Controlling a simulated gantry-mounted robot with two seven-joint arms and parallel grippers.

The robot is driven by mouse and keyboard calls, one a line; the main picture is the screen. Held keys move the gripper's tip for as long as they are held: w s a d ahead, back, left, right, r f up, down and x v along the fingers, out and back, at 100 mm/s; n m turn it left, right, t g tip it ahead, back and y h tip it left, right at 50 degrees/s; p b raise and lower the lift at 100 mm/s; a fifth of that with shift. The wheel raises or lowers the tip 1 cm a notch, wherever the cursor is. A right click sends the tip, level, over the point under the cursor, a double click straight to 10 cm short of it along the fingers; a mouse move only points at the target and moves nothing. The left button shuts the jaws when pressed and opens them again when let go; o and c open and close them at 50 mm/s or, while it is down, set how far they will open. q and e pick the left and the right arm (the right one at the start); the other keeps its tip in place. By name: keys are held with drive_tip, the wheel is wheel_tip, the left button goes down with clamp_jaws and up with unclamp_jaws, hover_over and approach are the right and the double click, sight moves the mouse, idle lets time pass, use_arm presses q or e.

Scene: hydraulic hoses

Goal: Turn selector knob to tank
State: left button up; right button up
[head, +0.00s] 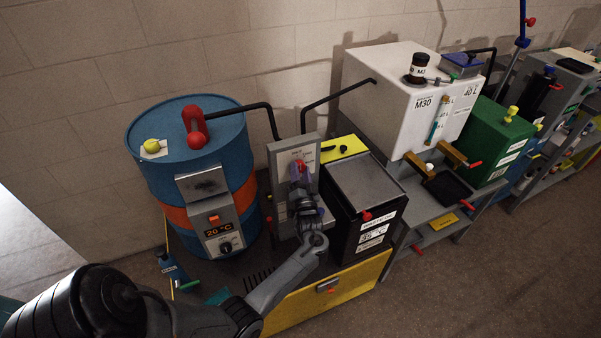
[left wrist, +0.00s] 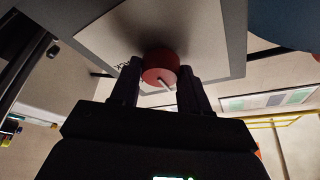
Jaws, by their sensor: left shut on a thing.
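The red selector knob (head: 299,164) sits on an upright grey panel (head: 278,160) between the blue drum and the black box. My left gripper (head: 299,183) reaches up to the panel's front, with its fingers at the knob. In the left wrist view the round red knob (left wrist: 160,68) has a white pointer mark on its face. The two dark fingers of my left gripper (left wrist: 157,85) are shut on it, one on each side. The panel's labels are mostly hidden or too small to read. My right gripper is in neither view.
A blue drum (head: 150,190) with an orange band and a 20 °C display stands left of the panel. A black box (head: 361,205) stands close on the right. A white M30 tank (head: 385,95) and a green tank (head: 490,140) stand farther right. Bare floor (head: 470,290) lies at front right.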

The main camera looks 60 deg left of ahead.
use_arm(q)
drive_tip(key=shift+r+m+p, duration=0.2)
drive_tip(key=shift+m+p, duration=0.1)
drive_tip(key=shift+p, duration=0.1)
drive_tip(key=m+h+p, duration=0.1)
drive_tip(key=m+p, duration=0.1)
drive_tip(key=p, duration=0.1)
drive_tip(key=m+t+h+p, duration=0.1)
drive_tip(key=m+p, duration=0.2)
drive_tip(key=p, duration=0.1)
drive_tip(key=m+h+p, duration=0.1)
drive_tip(key=m+p, duration=0.2)
drive_tip(key=p, duration=0.1)
drive_tip(key=shift+s+r+t, duration=0.1)
drive_tip(key=shift+r+t, duration=0.2)
drive_tip(key=shift+r, duration=0.05)
drive_tip(key=shift+f+m+h+p, duration=0.2)
drive_tip(key=shift+m+h+p, duration=0.3)
drive_tip(key=shift+m+p, duration=0.9)
drive_tip(key=o, duration=1.1)
drive_tip(key=shift+f, duration=0.1)
drive_tip(key=shift+c, duration=0.2)
